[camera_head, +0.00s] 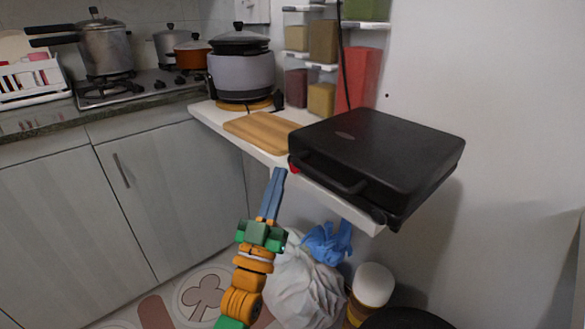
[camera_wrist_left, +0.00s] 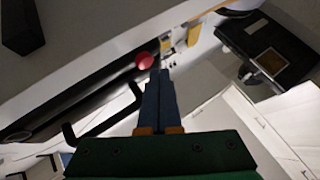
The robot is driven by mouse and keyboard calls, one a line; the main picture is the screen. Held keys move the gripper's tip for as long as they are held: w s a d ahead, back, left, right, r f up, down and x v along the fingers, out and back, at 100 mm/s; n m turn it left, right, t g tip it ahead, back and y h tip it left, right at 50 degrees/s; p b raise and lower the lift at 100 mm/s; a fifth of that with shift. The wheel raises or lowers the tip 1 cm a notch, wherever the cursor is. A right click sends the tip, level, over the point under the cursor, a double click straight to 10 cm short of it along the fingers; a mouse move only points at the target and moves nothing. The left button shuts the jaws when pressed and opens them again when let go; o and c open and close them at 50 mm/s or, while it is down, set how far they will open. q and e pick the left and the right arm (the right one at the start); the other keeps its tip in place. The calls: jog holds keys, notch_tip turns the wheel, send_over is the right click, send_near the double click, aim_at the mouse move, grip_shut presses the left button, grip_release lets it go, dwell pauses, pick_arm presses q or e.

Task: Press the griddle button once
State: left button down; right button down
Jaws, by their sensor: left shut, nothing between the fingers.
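The black griddle (camera_head: 385,150) sits closed on a white shelf, its handle (camera_head: 333,175) facing front. Its red button (camera_head: 294,169) shows at the front left corner, small and partly hidden under the lid edge. In the left wrist view the round red button (camera_wrist_left: 144,61) is just left of and above my fingertips. My left gripper (camera_head: 279,172) has its blue fingers together with nothing between them, pointing up, just left of the button. In the left wrist view the gripper (camera_wrist_left: 160,75) looks close to the button; I cannot tell if they touch. My right gripper is out of view.
A wooden board (camera_head: 262,131) lies on the shelf left of the griddle, with a rice cooker (camera_head: 241,75) behind it. Spice dispensers (camera_head: 323,42) hang on the wall. A white bag (camera_head: 305,290) and blue glove-like item (camera_head: 328,243) are below. Open space lies before the shelf.

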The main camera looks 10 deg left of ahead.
pick_arm(q)
jog(key=shift+w+d, duration=0.25)
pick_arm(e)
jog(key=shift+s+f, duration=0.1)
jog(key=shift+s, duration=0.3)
pick_arm(q)
jog(key=shift+w+d, duration=0.2)
jog(key=shift+w, duration=0.1)
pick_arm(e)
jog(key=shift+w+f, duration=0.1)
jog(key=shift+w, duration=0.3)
pick_arm(q)
jog(key=shift+s+a+p, duration=0.35)
jog(key=shift+s+a, duration=0.1)
jog(key=shift+s, duration=0.15)
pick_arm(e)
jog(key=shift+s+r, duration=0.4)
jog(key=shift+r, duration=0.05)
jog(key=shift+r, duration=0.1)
